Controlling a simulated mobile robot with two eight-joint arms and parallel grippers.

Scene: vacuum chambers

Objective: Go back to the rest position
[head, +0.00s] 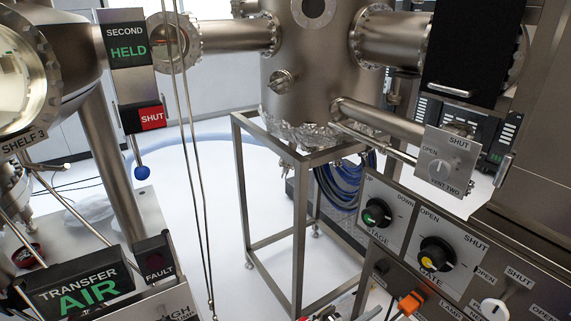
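Neither of my grippers shows in the head view, and I see no part that I can tell is my arm. In front of me stands a steel vacuum chamber (315,85) with flanged side pipes, its lower part wrapped in foil. A metal frame (240,190) stands below it. At the right, a control panel (400,240) carries a stage knob (377,212) with a green mark and a gate knob (437,254) with a yellow mark. An orange switch (410,303) sits below them.
At the left hang a sign reading SECOND HELD (128,50) and a red SHUT sign (151,118). A TRANSFER AIR display (85,290) stands lower left. A vent two plate (447,162) juts out at right. Thin hanging rods (192,150) cross the view. White floor (185,200) shows between.

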